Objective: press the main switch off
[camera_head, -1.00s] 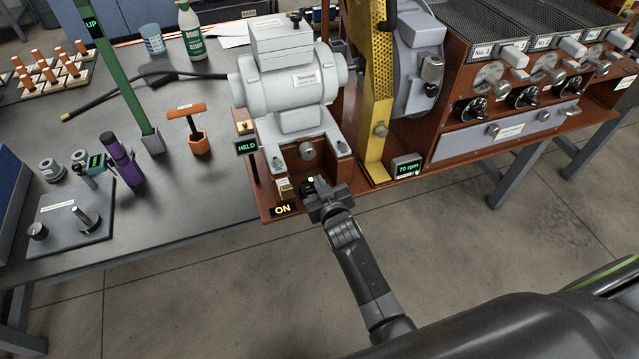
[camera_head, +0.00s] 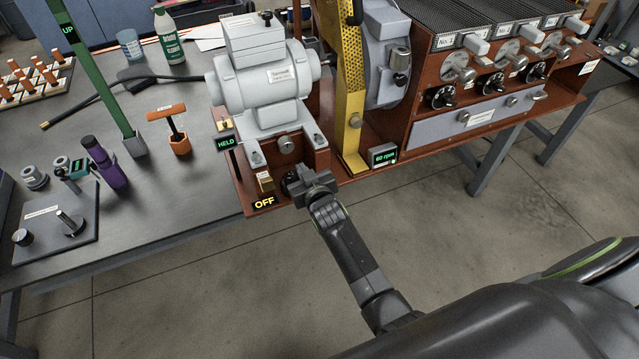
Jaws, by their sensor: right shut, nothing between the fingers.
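The main switch sits on the front of the roaster's red-brown base (camera_head: 226,172), mostly hidden behind my right gripper. The sign below it (camera_head: 264,203) reads OFF. My right gripper (camera_head: 296,181) is shut and empty, with its tips at the switch on the front edge of the base, below the grey motor (camera_head: 264,84). I cannot tell whether the tips touch the switch. The speed display (camera_head: 384,154) to the right reads 60 rpm. My left gripper is not in view.
A HELD sign (camera_head: 227,143) stands left of the motor. The yellow belt guard (camera_head: 351,110) rises right of it. An orange T-handled tool (camera_head: 178,142), a purple cylinder (camera_head: 104,160) and a green post (camera_head: 100,75) stand on the dark bench to the left.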

